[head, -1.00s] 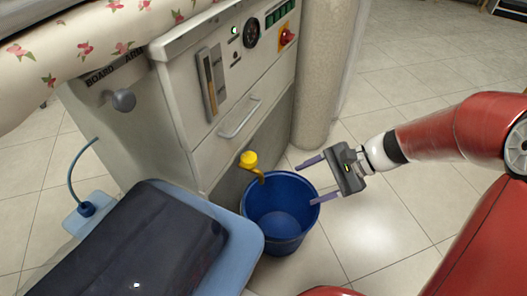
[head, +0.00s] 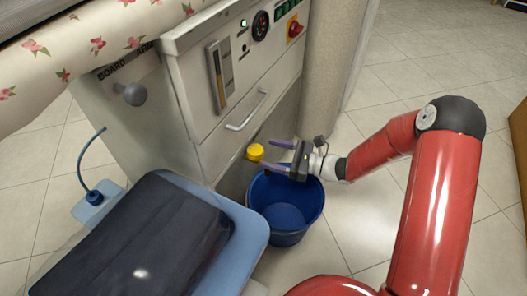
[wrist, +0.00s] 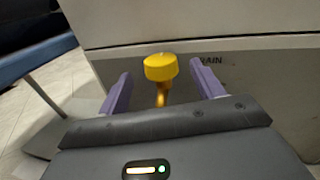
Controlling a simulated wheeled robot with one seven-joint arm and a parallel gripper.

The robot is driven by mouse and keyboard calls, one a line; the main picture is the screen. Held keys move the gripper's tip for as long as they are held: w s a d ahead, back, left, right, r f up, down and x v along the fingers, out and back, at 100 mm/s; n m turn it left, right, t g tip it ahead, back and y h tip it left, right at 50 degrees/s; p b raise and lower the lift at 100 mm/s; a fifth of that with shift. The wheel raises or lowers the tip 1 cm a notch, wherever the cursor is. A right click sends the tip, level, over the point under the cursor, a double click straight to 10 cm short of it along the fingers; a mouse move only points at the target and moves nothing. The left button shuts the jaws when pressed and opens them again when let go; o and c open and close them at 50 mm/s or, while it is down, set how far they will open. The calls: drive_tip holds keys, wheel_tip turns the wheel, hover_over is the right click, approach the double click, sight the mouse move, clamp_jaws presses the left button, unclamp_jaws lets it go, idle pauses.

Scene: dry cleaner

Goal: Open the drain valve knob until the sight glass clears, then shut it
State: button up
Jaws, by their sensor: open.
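The yellow drain valve knob (head: 255,152) sticks out from the lower front of the machine, above the blue bucket (head: 252,200). In the wrist view the knob (wrist: 160,67) stands on a yellow stem, beyond and between my fingertips, with part of the word "DRAIN" on the panel to its right. My gripper (head: 268,155) is open and empty, its purple fingers pointing at the knob from the right. The sight glass (head: 218,78) is a tall narrow strip on the upper panel; a dark upper part and a tan lower part show in it.
The cabinet has a drawer handle (head: 247,112), a gauge (head: 261,25) and a red switch (head: 295,28). Bare tiled floor lies to the right.

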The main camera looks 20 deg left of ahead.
sight(255, 152)
drive_tip(key=shift+s+a, duration=0.2)
drive_tip(key=shift+a, duration=1.5)
drive_tip(key=shift+c, duration=0.2)
drive_tip(key=c, duration=1)
